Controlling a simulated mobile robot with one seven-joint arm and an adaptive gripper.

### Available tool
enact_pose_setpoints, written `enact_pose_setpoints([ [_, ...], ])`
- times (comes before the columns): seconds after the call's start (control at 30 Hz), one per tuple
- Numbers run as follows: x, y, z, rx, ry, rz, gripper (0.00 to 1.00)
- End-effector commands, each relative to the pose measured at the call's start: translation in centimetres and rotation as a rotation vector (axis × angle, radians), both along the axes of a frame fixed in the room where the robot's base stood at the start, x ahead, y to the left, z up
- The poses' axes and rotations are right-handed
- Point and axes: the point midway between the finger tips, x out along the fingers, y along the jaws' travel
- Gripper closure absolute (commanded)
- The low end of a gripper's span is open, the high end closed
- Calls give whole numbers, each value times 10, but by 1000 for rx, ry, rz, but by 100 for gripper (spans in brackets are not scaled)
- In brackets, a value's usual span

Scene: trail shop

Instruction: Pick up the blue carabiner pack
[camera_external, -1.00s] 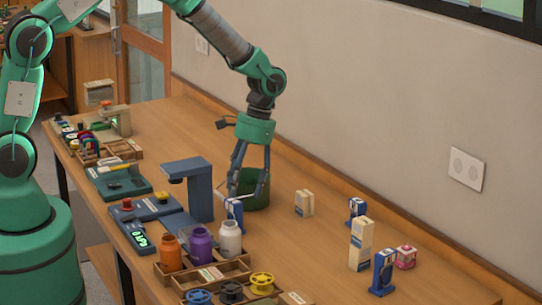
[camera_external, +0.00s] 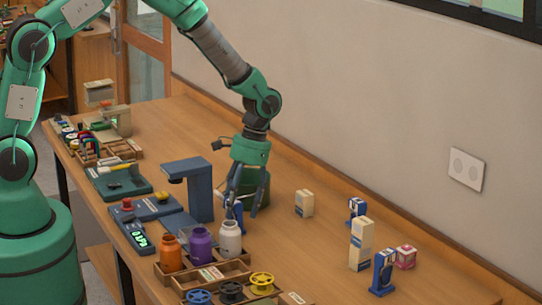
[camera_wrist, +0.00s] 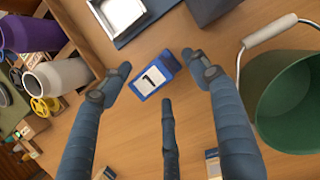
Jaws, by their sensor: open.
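A small blue and white carabiner pack (camera_external: 236,211) stands on the table, partly hidden by my gripper's fingers. In the wrist view the blue pack (camera_wrist: 153,76), with a white label marked like a 1, lies between the tips of my fingers. My gripper (camera_external: 244,206) is open and low over the table, with fingers spread around the pack. In the wrist view my gripper (camera_wrist: 157,64) shows bare wood between each outer finger and the pack. Two similar blue and white packs stand further right, one near the wall (camera_external: 356,209) and one in front (camera_external: 383,272).
A green bucket (camera_wrist: 295,98) stands close to the right finger in the wrist view. A dark blue stand (camera_external: 197,191) is left of my gripper. Jars, including a white one (camera_external: 230,238), stand in a wooden tray in front.

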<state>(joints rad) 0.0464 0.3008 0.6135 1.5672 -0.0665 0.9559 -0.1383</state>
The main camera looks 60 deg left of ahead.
Motion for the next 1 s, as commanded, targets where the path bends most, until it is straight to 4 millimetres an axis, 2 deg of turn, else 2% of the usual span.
enact_pose_setpoints([
  [0.1,-5,-1,-16,0,2,0,39],
  [0.23,-7,-1,-24,0,1,0,39],
  [0.83,-8,-1,-25,0,0,0,39],
  [1.0,-8,-1,-25,0,0,0,73],
])
